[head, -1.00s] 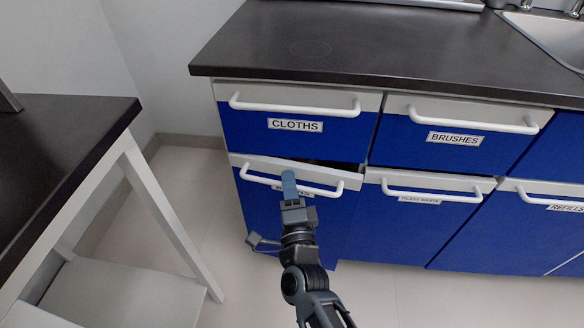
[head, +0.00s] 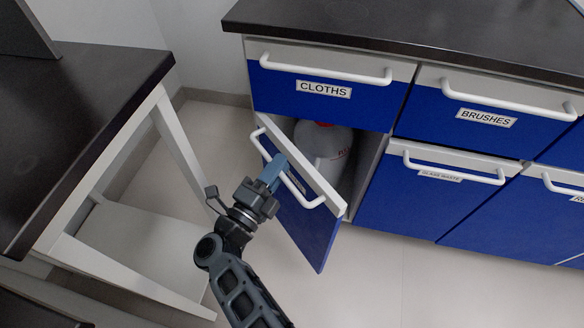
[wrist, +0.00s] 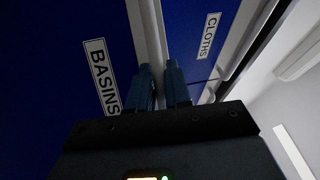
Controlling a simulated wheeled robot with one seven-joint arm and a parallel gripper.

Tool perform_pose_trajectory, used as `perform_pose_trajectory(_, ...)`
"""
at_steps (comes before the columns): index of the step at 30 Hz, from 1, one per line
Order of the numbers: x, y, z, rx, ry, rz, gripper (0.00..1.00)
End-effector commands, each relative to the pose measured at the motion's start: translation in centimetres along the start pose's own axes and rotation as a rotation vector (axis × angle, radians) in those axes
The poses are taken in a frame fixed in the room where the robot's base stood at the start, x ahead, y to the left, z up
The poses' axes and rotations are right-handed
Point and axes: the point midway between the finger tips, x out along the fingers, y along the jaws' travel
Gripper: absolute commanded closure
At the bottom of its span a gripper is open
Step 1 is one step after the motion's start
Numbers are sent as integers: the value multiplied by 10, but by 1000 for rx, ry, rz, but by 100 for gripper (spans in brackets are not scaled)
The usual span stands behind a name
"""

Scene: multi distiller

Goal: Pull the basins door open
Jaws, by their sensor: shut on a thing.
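The blue basins door (head: 308,232) under the cloths drawer stands partly open. Its right edge is swung out toward me and its left edge stays at the cabinet. My gripper (head: 274,168) is shut on the door's white bar handle (head: 304,196), near the middle of the bar. In the wrist view the two fingers of my gripper (wrist: 160,88) close around the pale handle (wrist: 150,30), with the BASINS label (wrist: 102,76) to the left. In the head view my gripper hides most of that label.
A grey container (head: 322,150) with a red cap stands inside the cabinet. The cloths drawer (head: 290,97) above and glass waste door (head: 425,205) at right are shut. A dark-topped table (head: 85,110) with a white leg stands close left of the door.

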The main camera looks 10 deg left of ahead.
Motion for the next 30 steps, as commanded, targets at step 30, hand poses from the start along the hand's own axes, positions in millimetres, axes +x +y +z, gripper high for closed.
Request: perform_pose_trajectory(30,-21,-3,21,-37,205,18,81)
